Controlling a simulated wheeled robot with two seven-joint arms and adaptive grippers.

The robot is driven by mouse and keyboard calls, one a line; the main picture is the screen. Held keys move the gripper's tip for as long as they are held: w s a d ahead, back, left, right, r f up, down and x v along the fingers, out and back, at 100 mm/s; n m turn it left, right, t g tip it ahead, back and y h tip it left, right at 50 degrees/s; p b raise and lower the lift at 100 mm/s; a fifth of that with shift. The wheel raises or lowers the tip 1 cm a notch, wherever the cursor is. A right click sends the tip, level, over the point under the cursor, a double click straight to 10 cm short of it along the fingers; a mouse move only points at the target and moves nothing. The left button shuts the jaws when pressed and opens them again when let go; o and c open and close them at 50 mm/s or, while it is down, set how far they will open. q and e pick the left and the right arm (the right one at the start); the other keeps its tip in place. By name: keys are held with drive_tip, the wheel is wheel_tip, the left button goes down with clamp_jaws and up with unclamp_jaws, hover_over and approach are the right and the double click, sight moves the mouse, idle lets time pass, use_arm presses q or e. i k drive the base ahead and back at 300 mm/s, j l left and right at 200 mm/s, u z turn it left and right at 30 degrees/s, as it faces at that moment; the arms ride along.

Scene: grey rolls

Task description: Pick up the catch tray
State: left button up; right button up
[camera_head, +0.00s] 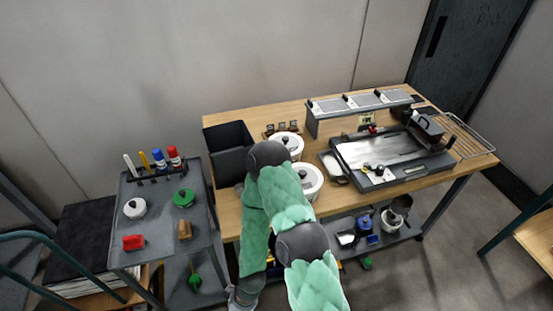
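I cannot tell for certain which thing is the catch tray. A flat griddle-like unit (395,157) with a pale top and dark frame stands on the right half of the wooden table. A wire rack (468,137) lies at the table's right end. One of my arms, in green covers, rises from the bottom middle, bends over the table's front and points back down. Its lower end runs to the bottom edge of the picture, and no gripper fingers show clearly. The other arm is not seen. The arm hides part of the table's front edge.
A black open bin (229,150) stands on the wooden table's left end. Two white pots (307,181) stand near my arm. A raised grey shelf (360,104) runs along the back. A grey cart (160,218) with small tools stands left. Floor is free at the front right.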

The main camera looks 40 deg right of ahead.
sight(333, 166)
drive_tip(key=k+l+u, duration=0.2)
drive_tip(key=l+u, duration=0.2)
drive_tip(key=l, duration=0.15)
drive_tip(key=k+l+u, duration=0.65)
drive_tip(key=l+u, duration=0.15)
drive_tip(key=l, duration=0.15)
drive_tip(key=k+l+u, duration=0.45)
drive_tip(key=i+j, duration=0.1)
